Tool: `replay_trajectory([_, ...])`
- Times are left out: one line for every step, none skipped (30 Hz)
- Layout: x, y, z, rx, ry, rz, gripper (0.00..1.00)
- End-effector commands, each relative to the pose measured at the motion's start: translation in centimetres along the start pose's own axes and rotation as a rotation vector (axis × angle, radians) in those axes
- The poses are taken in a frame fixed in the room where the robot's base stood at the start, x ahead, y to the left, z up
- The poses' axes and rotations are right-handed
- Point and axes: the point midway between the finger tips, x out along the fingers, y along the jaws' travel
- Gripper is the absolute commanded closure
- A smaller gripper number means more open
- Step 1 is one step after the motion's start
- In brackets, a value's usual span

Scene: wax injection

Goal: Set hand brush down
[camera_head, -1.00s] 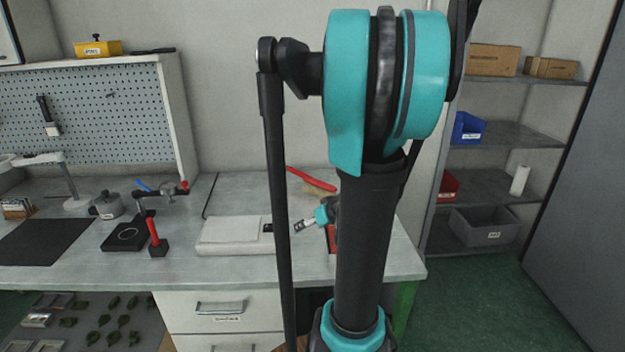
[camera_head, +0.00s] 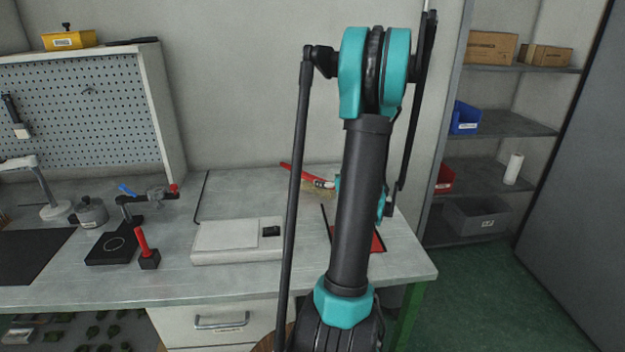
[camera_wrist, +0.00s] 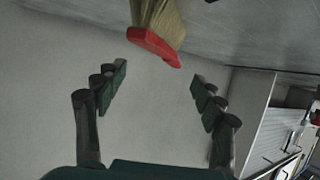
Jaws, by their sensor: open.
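The hand brush has a red handle and pale bristles. In the head view the brush (camera_head: 299,174) lies at the back of the workbench top (camera_head: 230,275), by the wall, its right end partly behind my arm. In the wrist view the brush (camera_wrist: 153,45) shows at the top of the picture, beyond the fingertips and apart from them. My gripper (camera_wrist: 158,77) has its two fingers spread wide with nothing between them. In the head view my arm hides most of the gripper.
A red mat with a dark edge (camera_head: 377,243) lies at the bench's right end. A white flat box (camera_head: 235,240) sits left of my arm. A red-handled stamp-like tool (camera_head: 147,250) and a black stand (camera_head: 113,247) are further left. Shelves (camera_head: 500,127) stand at the right.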

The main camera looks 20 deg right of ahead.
Motion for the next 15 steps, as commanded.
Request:
replay_trajectory([1.1,-0.1,0.0,-0.001,0.000,-0.003,0.31])
replay_trajectory([1.6,-0.1,0.0,0.000,0.000,-0.002,0.31])
replay_trajectory([2.3,-0.1,0.0,-0.001,0.000,-0.003,0.31])
replay_trajectory([2.7,-0.1,0.0,-0.001,-0.001,-0.003,0.31])
replay_trajectory([3.0,-0.1,0.0,-0.001,-0.001,-0.002,0.31])
replay_trajectory([3.4,0.0,0.0,-0.001,-0.001,-0.001,0.31])
replay_trajectory([3.7,0.0,0.0,0.000,-0.001,-0.001,0.31])
replay_trajectory([3.9,0.0,0.0,0.000,0.000,0.000,0.31])
replay_trajectory([4.0,0.0,0.0,0.000,0.000,0.000,0.31])
replay_trajectory([4.1,0.0,0.0,0.001,0.000,-0.001,0.31])
replay_trajectory([4.2,-0.1,0.0,0.001,0.000,-0.001,0.31])
replay_trajectory([4.4,-0.1,0.0,0.001,-0.001,-0.001,0.31])
replay_trajectory([4.5,-0.1,-0.1,0.001,-0.001,-0.001,0.31])
replay_trajectory([4.7,-0.1,-0.1,0.001,-0.001,-0.001,0.31])
replay_trajectory([5.1,-0.1,-0.1,0.000,-0.001,-0.002,0.31])
